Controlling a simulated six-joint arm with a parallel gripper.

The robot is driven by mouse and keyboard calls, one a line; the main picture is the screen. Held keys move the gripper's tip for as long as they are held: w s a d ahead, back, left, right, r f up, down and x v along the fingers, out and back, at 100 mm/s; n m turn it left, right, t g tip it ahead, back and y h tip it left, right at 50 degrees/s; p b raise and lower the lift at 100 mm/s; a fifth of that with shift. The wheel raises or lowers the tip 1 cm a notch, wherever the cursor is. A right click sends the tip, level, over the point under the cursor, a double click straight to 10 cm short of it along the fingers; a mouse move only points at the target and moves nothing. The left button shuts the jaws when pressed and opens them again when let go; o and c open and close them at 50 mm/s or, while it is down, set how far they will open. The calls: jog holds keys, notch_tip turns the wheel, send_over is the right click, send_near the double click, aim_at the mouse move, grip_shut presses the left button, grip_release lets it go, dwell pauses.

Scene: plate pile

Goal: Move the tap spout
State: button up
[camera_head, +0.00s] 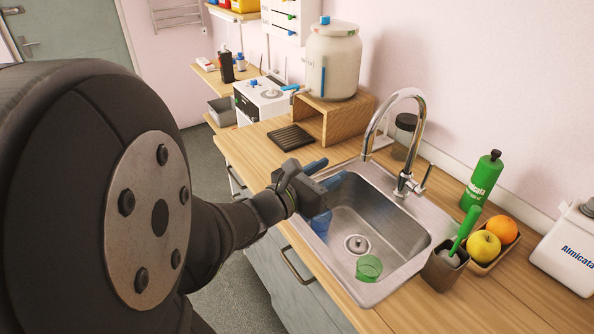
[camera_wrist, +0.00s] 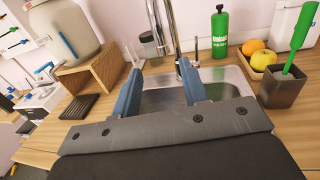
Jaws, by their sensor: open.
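The tap spout (camera_head: 389,103) is a chrome gooseneck at the back of the steel sink (camera_head: 417,262). It arches up and to the left over the basin. In the wrist view the tap (camera_wrist: 176,38) stands ahead of my gripper, between and beyond its fingers. My gripper (camera_head: 325,172) is over the sink's left edge, with its blue fingers apart and empty. In the wrist view the two blue fingers (camera_wrist: 158,84) are well spread, with nothing between them. The fingers are apart from the spout.
A jar (camera_head: 404,135) is behind the spout. A wooden stand (camera_head: 338,118) is at back left.

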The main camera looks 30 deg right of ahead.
aim_at(363, 150)
jog(key=shift+s+a, duration=0.2)
jog(key=shift+a, duration=0.85)
jog(key=shift+s+a, duration=0.2)
jog(key=shift+a, duration=0.85)
jog(key=shift+d, duration=0.15)
jog(key=w+d, duration=0.1)
jog(key=d, duration=0.4)
jog(key=w+d, duration=0.1)
jog(key=d, duration=1.1)
jog(key=shift+w, duration=0.4)
jog(key=shift+a, duration=0.15)
jog(key=shift+a, duration=0.65)
jog(key=s+a, duration=0.3)
jog(key=a, duration=1.3)
jog(key=w+d, duration=0.1)
jog(key=d, duration=0.5)
jog(key=w+d, duration=0.1)
jog(key=d, duration=0.5)
jog(key=w+d, duration=0.1)
jog(key=d, duration=0.4)
jog(key=shift+d, duration=0.4)
jog(key=shift+w+a+g, duration=0.1)
jog(key=shift+w+g, duration=0.2)
jog(key=shift+w, duration=0.15)
jog(key=shift+o, duration=0.4)
